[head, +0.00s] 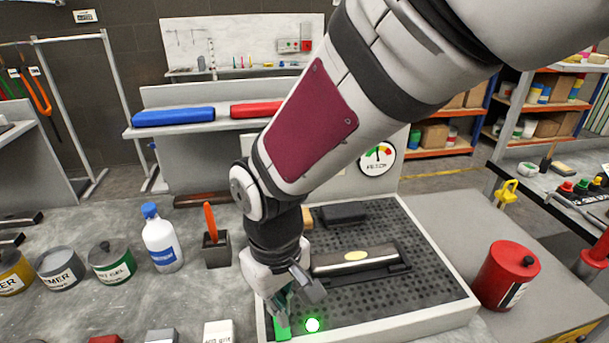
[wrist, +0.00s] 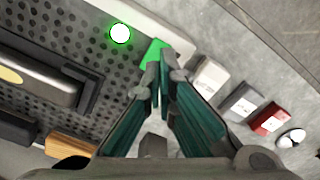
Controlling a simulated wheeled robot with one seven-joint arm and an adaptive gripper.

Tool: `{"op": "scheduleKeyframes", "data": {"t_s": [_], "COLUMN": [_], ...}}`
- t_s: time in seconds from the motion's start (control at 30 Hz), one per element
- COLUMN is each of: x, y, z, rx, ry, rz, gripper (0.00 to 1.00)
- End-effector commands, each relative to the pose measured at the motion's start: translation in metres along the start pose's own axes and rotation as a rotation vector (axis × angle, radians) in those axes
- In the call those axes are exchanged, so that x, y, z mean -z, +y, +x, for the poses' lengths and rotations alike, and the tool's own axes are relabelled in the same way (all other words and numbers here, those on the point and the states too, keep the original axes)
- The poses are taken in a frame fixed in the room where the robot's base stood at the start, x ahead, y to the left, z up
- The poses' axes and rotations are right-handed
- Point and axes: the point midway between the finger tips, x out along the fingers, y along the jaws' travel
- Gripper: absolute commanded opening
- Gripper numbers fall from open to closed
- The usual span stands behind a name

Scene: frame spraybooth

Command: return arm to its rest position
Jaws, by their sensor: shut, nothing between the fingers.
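My gripper (head: 291,294) is at the front left of a perforated black panel in a white frame (head: 441,316). It also shows in the wrist view (wrist: 165,75), where its two teal fingers are together at the tips with nothing between them. A green piece (head: 282,326) lies right at the fingertips on the frame's edge; it also shows in the wrist view (wrist: 152,52). I cannot tell whether the fingers touch it. A lit green-ringed white button (head: 312,325) is just right of the gripper. My arm reaches down from the top right and hides part of the bench.
A dark bar with a yellow label (head: 356,257) lies on the panel. A red canister (head: 506,275) stands at right. A white bottle (head: 161,240), an orange-handled tool in a holder (head: 213,243) and several cans stand at left. Small boxes (head: 219,332) line the front edge.

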Motion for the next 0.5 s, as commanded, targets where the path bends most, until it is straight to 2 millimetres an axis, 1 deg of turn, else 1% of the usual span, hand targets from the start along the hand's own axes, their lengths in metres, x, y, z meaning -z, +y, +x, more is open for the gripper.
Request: {"op": "scheduleKeyframes", "data": {"t_s": [0.03,0.17,0.5], "x": [-0.0007,-0.0008,-0.0001], "y": [-0.0009,-0.0007,0.0002], "z": [-0.0058,-0.0126,-0.0124], "rx": [0.000,0.000,0.000], "ry": [0.001,-0.001,-0.001], "rz": [0.000,0.000,0.000], "gripper": [0.00,0.00,0.00]}}
